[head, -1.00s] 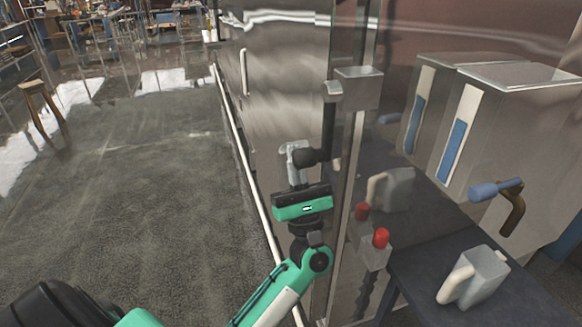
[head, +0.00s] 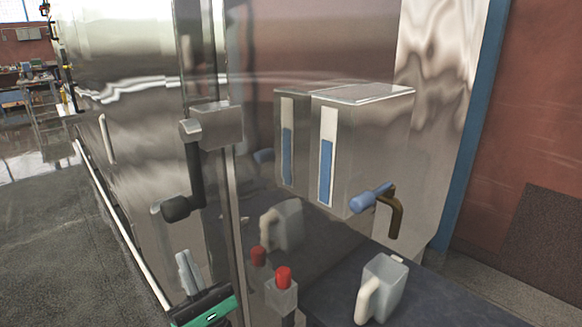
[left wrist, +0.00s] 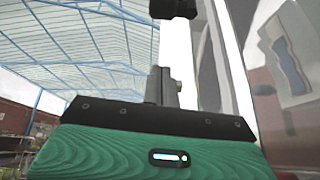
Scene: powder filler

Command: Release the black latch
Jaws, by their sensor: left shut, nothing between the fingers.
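The black latch (head: 194,178) hangs down from a grey metal block (head: 218,126) on the edge of the steel cabinet, and its black round knob (head: 177,208) sticks out to the left at its lower end. My left gripper (head: 186,262) is at the bottom of the head view, below the knob and apart from it. Its grey fingers point up, shut and empty. In the left wrist view the fingers (left wrist: 163,84) also point up, with the dark knob (left wrist: 174,8) above them at the top edge. My right gripper is not in view.
A red button (head: 284,276) on a grey box stands right of my gripper. A dark table (head: 445,300) carries a grey jug (head: 383,285). A steel container (head: 365,150) with a blue level strip and a blue-handled tap (head: 372,197) stand behind. Open floor lies left.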

